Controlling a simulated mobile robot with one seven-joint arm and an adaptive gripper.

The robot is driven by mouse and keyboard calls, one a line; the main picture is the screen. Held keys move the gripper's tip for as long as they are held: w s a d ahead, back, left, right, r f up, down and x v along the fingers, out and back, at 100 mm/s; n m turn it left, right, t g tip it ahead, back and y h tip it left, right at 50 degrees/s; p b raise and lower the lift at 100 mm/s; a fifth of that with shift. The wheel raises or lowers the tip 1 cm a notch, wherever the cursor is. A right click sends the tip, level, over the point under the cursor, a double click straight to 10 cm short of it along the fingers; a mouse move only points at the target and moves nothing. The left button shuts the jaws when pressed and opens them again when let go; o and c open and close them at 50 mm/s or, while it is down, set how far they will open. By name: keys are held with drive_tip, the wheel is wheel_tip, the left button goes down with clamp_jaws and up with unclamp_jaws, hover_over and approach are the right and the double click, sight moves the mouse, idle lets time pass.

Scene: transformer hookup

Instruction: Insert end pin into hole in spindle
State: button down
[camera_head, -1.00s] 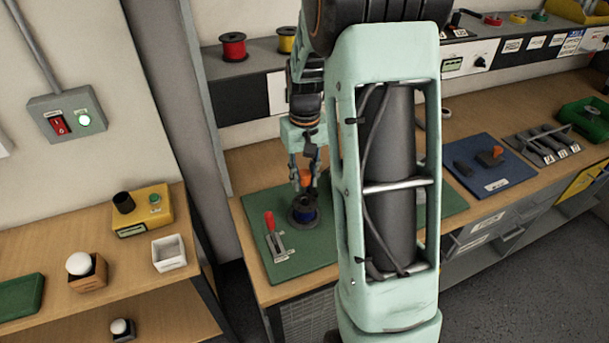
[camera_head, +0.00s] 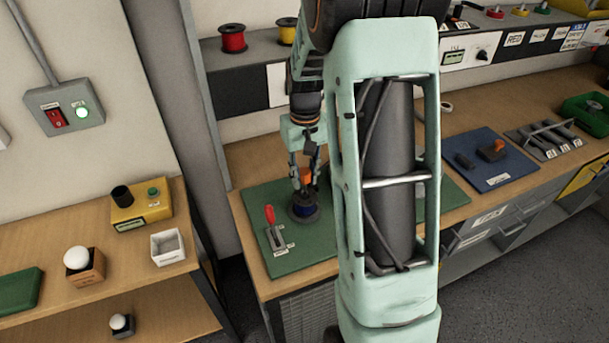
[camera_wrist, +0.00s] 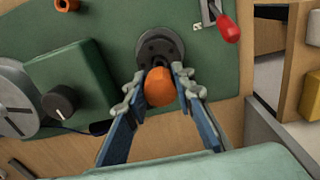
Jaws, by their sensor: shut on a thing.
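My gripper (camera_wrist: 160,85) is shut on the end pin (camera_wrist: 160,88), whose orange rounded head shows between the fingertips. The pin's orange part also shows in the head view (camera_head: 306,175). The spindle (camera_head: 304,206) is a dark round stand with a blue part, on the green mat (camera_head: 275,259). In the wrist view the dark, round spindle (camera_wrist: 159,46) lies just beyond the fingertips. The orange head covers its near part in that view. The pin's lower end is hidden, so I cannot tell whether it is in the hole.
A red-handled lever (camera_head: 271,222) stands on the mat left of the spindle. In the wrist view a green box with a black knob (camera_wrist: 60,101) and another orange piece (camera_wrist: 66,5) lie to the left. My arm hides much of the bench in the head view.

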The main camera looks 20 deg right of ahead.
sight(304, 190)
drive_tip(key=shift+f+b, duration=1.6)
drive_tip(key=shift+f, duration=0.6)
drive_tip(key=c, duration=1.5)
unclamp_jaws()
drive_tip(key=shift+c, duration=0.2)
drive_tip(key=shift+r, duration=0.1)
drive_tip(key=shift+r+p, duration=1.85)
drive_tip(key=shift+r, duration=0.65)
wheel_tip(304, 190, up, 12)
drive_tip(key=shift+s, duration=0.15)
